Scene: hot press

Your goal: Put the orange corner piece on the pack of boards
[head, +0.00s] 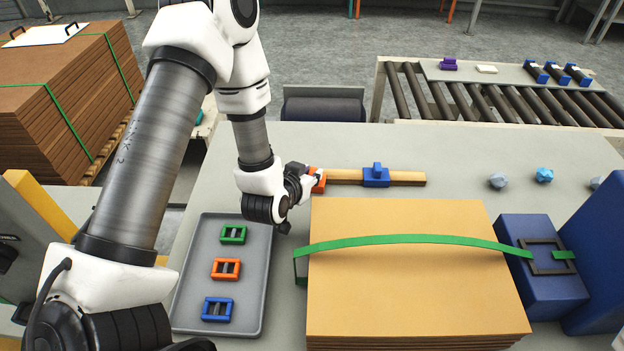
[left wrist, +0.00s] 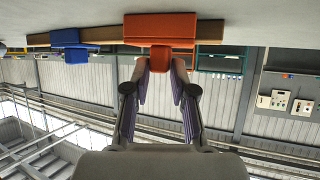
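The orange corner piece (head: 318,180) sits at the left end of a wooden bar (head: 345,177) on the table. My left gripper (head: 311,179) is at its left side, and the hand partly hides it. In the left wrist view the orange corner piece (left wrist: 160,28) has its tab between the two fingertips (left wrist: 160,64). My right gripper is not in view.
A blue corner piece (head: 376,177) sits farther right on the bar. A grey tray (head: 192,262) with green, orange and blue buckles lies left of the pack. A blue block (head: 540,268) with a dark buckle stands right of it. Crumpled blue lumps (head: 544,175) lie at the back right.

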